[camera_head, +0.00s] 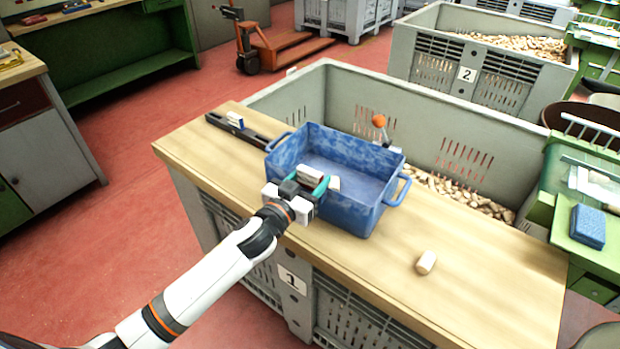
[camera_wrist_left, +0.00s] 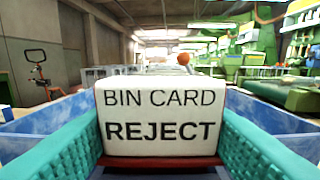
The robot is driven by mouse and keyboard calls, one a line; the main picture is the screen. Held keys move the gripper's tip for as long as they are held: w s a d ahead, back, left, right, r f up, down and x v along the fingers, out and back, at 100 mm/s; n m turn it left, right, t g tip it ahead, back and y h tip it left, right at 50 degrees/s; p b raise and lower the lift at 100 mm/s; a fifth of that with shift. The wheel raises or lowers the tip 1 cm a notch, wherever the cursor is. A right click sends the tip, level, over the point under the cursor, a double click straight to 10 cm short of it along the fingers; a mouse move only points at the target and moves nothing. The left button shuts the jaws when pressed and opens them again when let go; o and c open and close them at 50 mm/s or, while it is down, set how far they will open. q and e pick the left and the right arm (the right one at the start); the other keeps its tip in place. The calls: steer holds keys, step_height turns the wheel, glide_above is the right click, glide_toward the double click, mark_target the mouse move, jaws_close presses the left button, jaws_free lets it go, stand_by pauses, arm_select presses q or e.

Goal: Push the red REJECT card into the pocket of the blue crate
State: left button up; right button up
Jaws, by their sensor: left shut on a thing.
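The blue crate (camera_head: 345,212) stands on a wooden board, open at the top, with a handle at each end. My left gripper (camera_head: 313,181) is at its near wall, with its teal fingers shut on the REJECT card. In the left wrist view the card (camera_wrist_left: 160,118) stands upright between the fingers, a white face reading "BIN CARD REJECT" with a dark red strip along its bottom. Blue crate walls (camera_wrist_left: 268,118) show on both sides of it. The pocket is not discernible; the gripper and card cover that part of the crate. My right gripper is out of view.
A cork stopper (camera_head: 426,262) lies on the board (camera_head: 480,268) right of the crate. A black rail (camera_head: 225,126) with a small blue-and-white piece (camera_head: 235,119) lies to its left. Behind is a large grey bin (camera_head: 350,95) of corks, with an orange knob (camera_head: 379,121) near the crate.

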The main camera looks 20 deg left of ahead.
arm_select(q)
steer(key=shift+f, duration=0.3)
steer(key=o, duration=1)
steer(key=shift+o, duration=0.2)
steer(key=shift+s, duration=0.1)
steer(key=shift+s+a, duration=0.15)
steer(key=shift+s, duration=0.15)
steer(key=b+v, duration=0.1)
steer(key=v, duration=1)
steer(key=shift+s, duration=0.1)
